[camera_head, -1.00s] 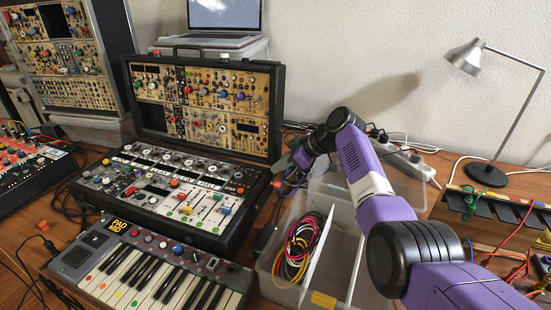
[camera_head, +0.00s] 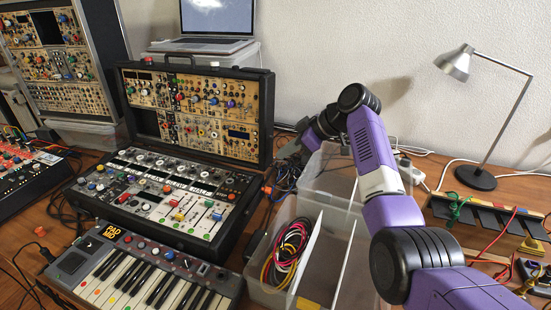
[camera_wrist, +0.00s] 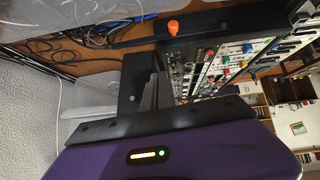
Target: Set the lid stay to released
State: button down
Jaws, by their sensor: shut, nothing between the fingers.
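The black synth case (camera_head: 262,95) stands on the table with its lid raised upright. A small orange knob (camera_head: 267,190), which looks like the end of the lid stay, is at the case's right side. In the wrist view the orange knob (camera_wrist: 173,27) sits on a dark bar beside the panel of sliders. How the stay is set cannot be told. My gripper (camera_head: 284,152) is to the right of the lid, behind the knob and apart from it. In the wrist view my gripper (camera_wrist: 150,92) is shut and empty, with the knob beyond its fingertips.
A clear divided bin (camera_head: 340,235) with coiled cables (camera_head: 288,250) stands right of the case, under my arm. A keyboard (camera_head: 150,275) lies in front. A laptop (camera_head: 215,20) stands behind the lid. A desk lamp (camera_head: 478,180) is at the right. Loose cables lie near my gripper.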

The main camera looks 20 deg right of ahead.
jog(key=shift+v, duration=1.7)
jog(key=shift+w, duration=0.1)
jog(key=shift+r, duration=0.1)
